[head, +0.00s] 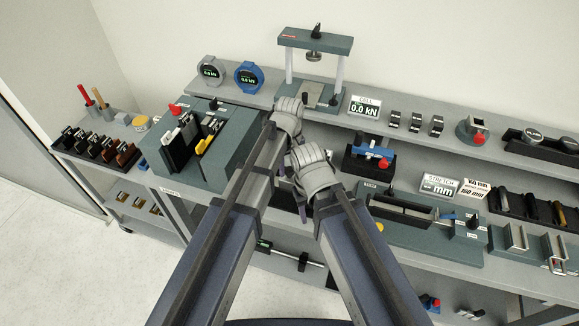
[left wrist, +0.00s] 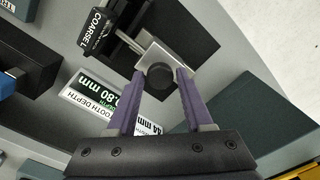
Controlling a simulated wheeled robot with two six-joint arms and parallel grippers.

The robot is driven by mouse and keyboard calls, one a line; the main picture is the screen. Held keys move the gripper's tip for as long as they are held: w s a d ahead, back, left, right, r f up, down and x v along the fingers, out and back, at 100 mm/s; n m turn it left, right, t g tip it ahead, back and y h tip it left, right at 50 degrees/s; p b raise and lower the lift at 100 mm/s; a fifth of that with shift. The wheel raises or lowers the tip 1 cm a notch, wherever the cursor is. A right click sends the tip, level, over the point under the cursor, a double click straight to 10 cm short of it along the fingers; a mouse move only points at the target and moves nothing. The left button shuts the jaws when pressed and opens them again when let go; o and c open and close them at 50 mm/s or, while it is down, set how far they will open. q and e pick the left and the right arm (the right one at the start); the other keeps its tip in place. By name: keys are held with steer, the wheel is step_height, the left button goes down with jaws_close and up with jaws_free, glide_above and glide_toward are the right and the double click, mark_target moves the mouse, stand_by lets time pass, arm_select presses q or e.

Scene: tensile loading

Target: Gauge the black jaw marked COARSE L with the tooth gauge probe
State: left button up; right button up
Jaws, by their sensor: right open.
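The black jaw marked COARSE L (left wrist: 98,30) is at the upper left of the left wrist view, beside a thin metal bar that leads to a pale metal block (left wrist: 172,58). A black round knob (left wrist: 160,76), apparently the probe's, is at that block. My left gripper (left wrist: 160,72) has its purple fingertips on either side of the knob; whether they press on it is unclear. In the head view my left gripper (head: 290,110) hides this spot. My right gripper (head: 310,172) is open, just below it, with its fingers mostly hidden.
A TOOTH DEPTH display (left wrist: 92,95) reads 0.80 mm. In the head view a press frame (head: 315,41) stands behind my left gripper. A slotted grey block (head: 228,150) is on the left, a stretch fixture (head: 425,232) on the right. My two arms are close together.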

arm_select(q)
jaws_close()
stand_by(1.0)
